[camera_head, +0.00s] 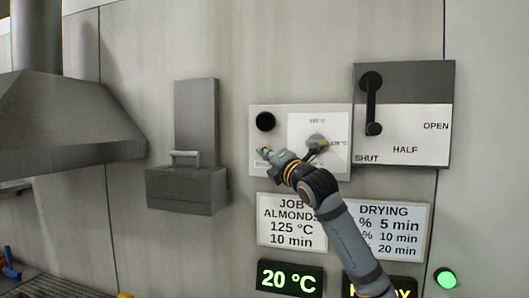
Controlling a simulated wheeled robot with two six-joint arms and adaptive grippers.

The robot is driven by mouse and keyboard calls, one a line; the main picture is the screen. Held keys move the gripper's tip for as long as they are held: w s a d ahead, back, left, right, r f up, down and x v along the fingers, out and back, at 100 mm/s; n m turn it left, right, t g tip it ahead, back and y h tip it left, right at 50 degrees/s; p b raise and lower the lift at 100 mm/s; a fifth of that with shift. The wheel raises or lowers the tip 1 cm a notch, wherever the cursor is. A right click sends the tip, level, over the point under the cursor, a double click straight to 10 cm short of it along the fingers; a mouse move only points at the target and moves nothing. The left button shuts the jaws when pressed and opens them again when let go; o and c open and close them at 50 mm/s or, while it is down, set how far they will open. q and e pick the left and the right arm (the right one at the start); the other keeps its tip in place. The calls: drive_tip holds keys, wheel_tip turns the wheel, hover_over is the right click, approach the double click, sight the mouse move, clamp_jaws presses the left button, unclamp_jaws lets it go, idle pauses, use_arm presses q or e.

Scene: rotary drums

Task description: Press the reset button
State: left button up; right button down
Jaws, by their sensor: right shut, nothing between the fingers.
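No reset label is readable. A round black button or knob (265,121) sits at the upper left of a pale control panel (258,172) on the wall. A green lit round button (445,278) is at the lower right. My right gripper (265,151) is shut and empty. It shows in front of the panel's lower left part, a little below the black knob, with a gap between them in the picture. I cannot tell how far it is from the wall. My left gripper is out of view.
A dial (318,143) is right of the gripper, partly behind my arm. A black lever (372,103) is on the OPEN/HALF/SHUT plate (405,70). A grey box (186,190) juts from the wall at left, beside a hood (65,120). Signs and a 20 °C display (290,278) are below.

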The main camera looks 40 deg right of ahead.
drive_tip(key=shift+s+a, duration=0.35)
drive_tip(key=shift+a, duration=0.1)
drive_tip(key=s+a, duration=0.3)
drive_tip(key=shift+s+a, duration=0.15)
drive_tip(key=shift+a, duration=0.25)
idle(0.7)
